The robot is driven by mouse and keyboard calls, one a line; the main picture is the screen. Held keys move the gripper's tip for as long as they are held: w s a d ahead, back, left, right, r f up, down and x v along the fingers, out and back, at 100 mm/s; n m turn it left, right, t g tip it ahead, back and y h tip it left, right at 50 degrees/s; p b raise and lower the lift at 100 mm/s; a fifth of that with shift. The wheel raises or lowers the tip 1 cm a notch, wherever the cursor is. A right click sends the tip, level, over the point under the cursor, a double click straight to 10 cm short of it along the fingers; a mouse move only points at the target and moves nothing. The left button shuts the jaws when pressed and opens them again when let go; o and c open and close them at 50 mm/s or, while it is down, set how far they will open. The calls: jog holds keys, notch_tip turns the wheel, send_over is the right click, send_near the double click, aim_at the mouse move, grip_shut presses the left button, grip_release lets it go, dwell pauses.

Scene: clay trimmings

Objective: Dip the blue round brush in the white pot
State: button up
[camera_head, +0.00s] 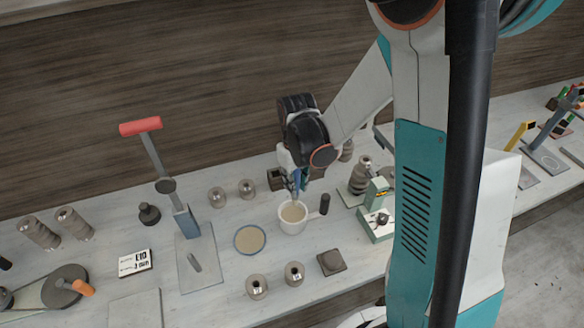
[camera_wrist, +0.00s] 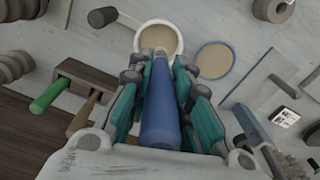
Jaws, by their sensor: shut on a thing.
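My gripper (camera_head: 297,182) is shut on the blue round brush (camera_head: 304,180), which points down over the white pot. In the wrist view the blue brush (camera_wrist: 160,118) lies between the teal fingers of my gripper (camera_wrist: 160,82), its pale tip pointing at the pot. The white pot (camera_head: 291,227) holds beige liquid and has a dark handle on its right. In the wrist view the pot (camera_wrist: 139,31) shows just beyond the brush tip. I cannot tell whether the tip touches the liquid.
A blue-rimmed shallow dish (camera_head: 236,243) sits left of the pot. A lever press (camera_head: 187,222) stands further left. A wooden holder (camera_wrist: 92,83) with a green-handled tool (camera_wrist: 49,95) is close to my gripper. Grey spools (camera_head: 257,286) stand in front. A green-and-white device (camera_head: 378,208) is at right.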

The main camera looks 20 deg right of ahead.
aim_at(296, 202)
jog(key=shift+f+b, duration=1.85)
jog(key=shift+f, duration=1.05)
notch_tip(296, 202, down, 4)
jog(key=b, duration=0.4)
jog(key=shift+f, duration=0.15)
jog(key=shift+w+d+b, duration=0.1)
jog(key=shift+d+b, duration=0.1)
jog(key=shift+b, duration=0.1)
jog(key=shift+r+p, duration=2.85)
jog(key=shift+r, duration=1.5)
